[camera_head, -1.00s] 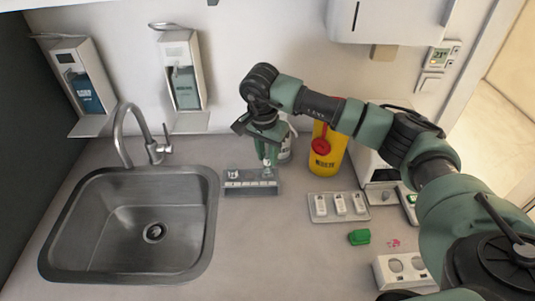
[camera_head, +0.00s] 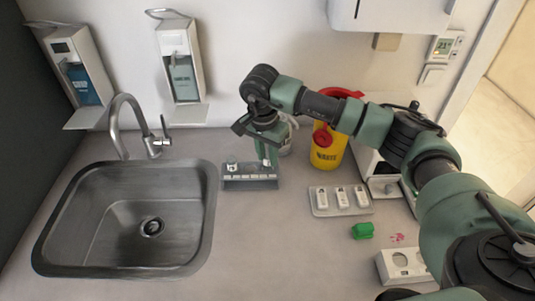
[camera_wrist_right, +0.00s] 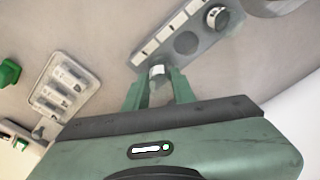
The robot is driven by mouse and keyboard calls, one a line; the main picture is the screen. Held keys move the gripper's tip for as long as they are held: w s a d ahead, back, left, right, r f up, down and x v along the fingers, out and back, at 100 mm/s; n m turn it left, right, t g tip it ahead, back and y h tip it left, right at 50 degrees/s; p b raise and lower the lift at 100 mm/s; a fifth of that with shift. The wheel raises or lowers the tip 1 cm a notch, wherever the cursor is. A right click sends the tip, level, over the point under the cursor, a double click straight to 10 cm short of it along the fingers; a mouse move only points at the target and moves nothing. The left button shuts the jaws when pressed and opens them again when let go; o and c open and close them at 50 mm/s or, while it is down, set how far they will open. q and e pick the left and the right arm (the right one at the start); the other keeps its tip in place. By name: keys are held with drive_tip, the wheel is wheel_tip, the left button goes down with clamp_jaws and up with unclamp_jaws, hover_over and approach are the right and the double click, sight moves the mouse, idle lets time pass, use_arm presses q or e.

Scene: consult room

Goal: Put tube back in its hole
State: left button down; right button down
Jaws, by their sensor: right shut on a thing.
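The grey tube rack (camera_head: 250,183) stands on the counter to the right of the sink. In the right wrist view the rack (camera_wrist_right: 204,47) shows a dark round empty hole (camera_wrist_right: 186,42) beside a capped tube (camera_wrist_right: 217,17) standing in another hole. My right gripper (camera_head: 267,160) is over the right end of the rack. In the wrist view my right gripper (camera_wrist_right: 158,78) is shut on a small tube (camera_wrist_right: 157,71), whose pale end shows between the fingertips at the rack's near edge. The tube's lower part is hidden. My left gripper is not in view.
A sink (camera_head: 125,225) with a tap is at left. A yellow waste bin (camera_head: 326,152) stands behind my arm. A tray with several white cassettes (camera_head: 342,200), a green block (camera_head: 362,231) and a white holder (camera_head: 403,265) lie at right. The counter in front of the rack is clear.

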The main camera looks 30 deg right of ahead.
drive_tip(key=shift+f+b, duration=0.5)
drive_tip(key=shift+f, duration=0.2)
drive_tip(key=c, duration=1.1)
unclamp_jaws()
drive_tip(key=r, duration=0.2)
drive_tip(key=r+b, duration=0.1)
drive_tip(key=r, duration=0.2)
drive_tip(key=r+b, duration=0.1)
drive_tip(key=r, duration=0.1)
drive_tip(key=shift+s+a+r, duration=0.2)
drive_tip(key=shift+a+r, duration=0.2)
